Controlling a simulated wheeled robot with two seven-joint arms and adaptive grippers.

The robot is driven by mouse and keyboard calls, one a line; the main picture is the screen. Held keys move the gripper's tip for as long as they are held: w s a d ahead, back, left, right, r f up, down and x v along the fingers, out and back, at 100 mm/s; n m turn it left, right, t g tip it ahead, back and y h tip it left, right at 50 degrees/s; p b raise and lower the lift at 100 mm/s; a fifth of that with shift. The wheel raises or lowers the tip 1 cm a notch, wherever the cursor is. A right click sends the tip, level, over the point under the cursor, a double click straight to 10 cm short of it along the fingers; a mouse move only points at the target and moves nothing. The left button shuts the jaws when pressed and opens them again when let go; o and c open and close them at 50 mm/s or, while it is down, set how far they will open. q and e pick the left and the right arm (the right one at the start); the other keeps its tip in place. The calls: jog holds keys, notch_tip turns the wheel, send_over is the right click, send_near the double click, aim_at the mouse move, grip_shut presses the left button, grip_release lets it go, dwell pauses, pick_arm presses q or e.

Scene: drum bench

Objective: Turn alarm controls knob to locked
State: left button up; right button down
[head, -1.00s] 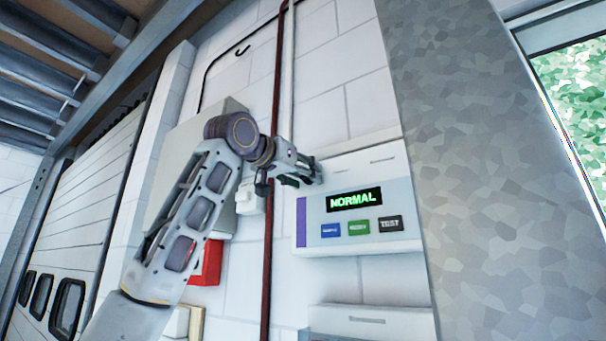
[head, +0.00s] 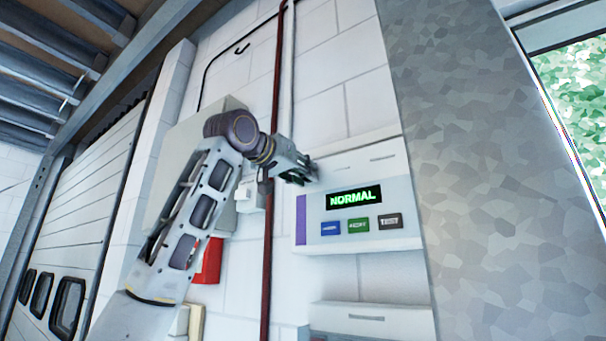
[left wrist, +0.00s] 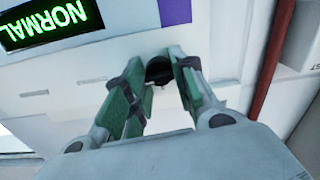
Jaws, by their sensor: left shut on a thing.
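The alarm panel (head: 400,220) is a white box on the wall with a purple strip and a green-lit display (head: 354,197) reading NORMAL. The display shows upside down in the left wrist view (left wrist: 48,22). My left gripper (head: 308,172) is at the panel's upper left corner. In the left wrist view its green-padded fingers (left wrist: 165,78) are shut on a small black knob (left wrist: 158,69), seen between the fingertips. The knob's pointer and markings are hidden by the fingers. My right gripper is out of view.
Blue, green and dark buttons (head: 360,224) sit below the display. A dark red pipe (head: 270,200) runs down the wall just left of the panel. A grey column (head: 470,170) stands to the right. Another white box (head: 372,318) is below.

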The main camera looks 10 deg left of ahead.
pick_arm(q)
jog(key=n+b, duration=0.1)
jog(key=n, duration=1.5)
jog(key=shift+a+f+b, duration=0.1)
jog(key=shift+b, duration=0.3)
jog(key=shift+n, duration=0.3)
jog(key=o, duration=1)
jog(key=shift+a, duration=0.1)
jog(key=shift+s, duration=0.1)
jog(key=shift+v, duration=5.85)
jog(key=shift+f, duration=0.1)
